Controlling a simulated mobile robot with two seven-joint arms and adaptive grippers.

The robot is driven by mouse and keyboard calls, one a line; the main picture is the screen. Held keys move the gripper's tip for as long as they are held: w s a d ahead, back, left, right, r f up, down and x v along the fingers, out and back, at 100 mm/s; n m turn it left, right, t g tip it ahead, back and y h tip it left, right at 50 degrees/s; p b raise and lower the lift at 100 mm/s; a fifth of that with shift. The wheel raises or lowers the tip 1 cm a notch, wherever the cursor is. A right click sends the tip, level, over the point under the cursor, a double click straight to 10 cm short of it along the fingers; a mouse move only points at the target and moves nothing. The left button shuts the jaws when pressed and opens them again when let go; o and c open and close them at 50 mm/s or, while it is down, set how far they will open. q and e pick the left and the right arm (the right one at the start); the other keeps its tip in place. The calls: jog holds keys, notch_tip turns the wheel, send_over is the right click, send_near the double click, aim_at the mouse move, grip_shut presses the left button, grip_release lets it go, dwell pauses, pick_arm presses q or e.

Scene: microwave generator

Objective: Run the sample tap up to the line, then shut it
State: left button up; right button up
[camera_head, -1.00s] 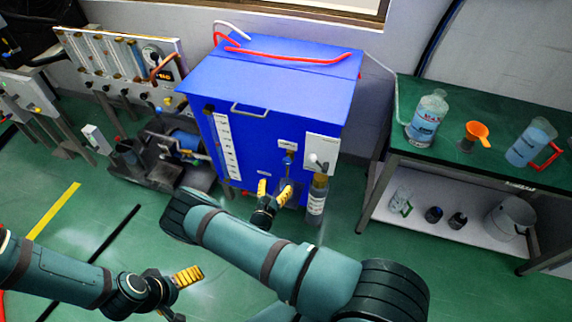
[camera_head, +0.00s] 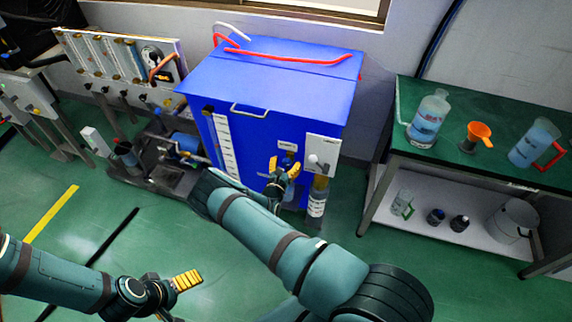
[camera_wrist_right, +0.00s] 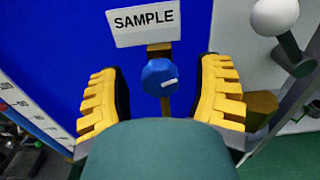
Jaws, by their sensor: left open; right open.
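The sample tap has a blue knob (camera_wrist_right: 158,78) with a white mark, below a white SAMPLE label (camera_wrist_right: 144,22) on the blue tank (camera_head: 262,90). My right gripper (camera_wrist_right: 160,100) is open, with its yellow fingers on either side of the knob and apart from it. It also shows in the head view (camera_head: 284,168) at the tank's front. A bottle (camera_head: 317,198) with a pale label stands in front of the tank, just right of the gripper. Its line and fill level cannot be made out. My left gripper (camera_head: 172,290) is open and empty over the floor.
A white panel with a lever (camera_head: 322,150) is right of the tap. A green table (camera_head: 490,110) at the right bears a bottle (camera_head: 428,118), an orange funnel (camera_head: 478,132) and a jug (camera_head: 533,143). A pump (camera_head: 178,155) stands left of the tank.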

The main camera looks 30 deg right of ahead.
grip_shut()
jog(key=shift+r+m+p, duration=0.15)
jog(key=shift+m+p, duration=0.4)
jog(key=shift+m, duration=1.65)
grip_release()
jog(key=shift+s, duration=0.1)
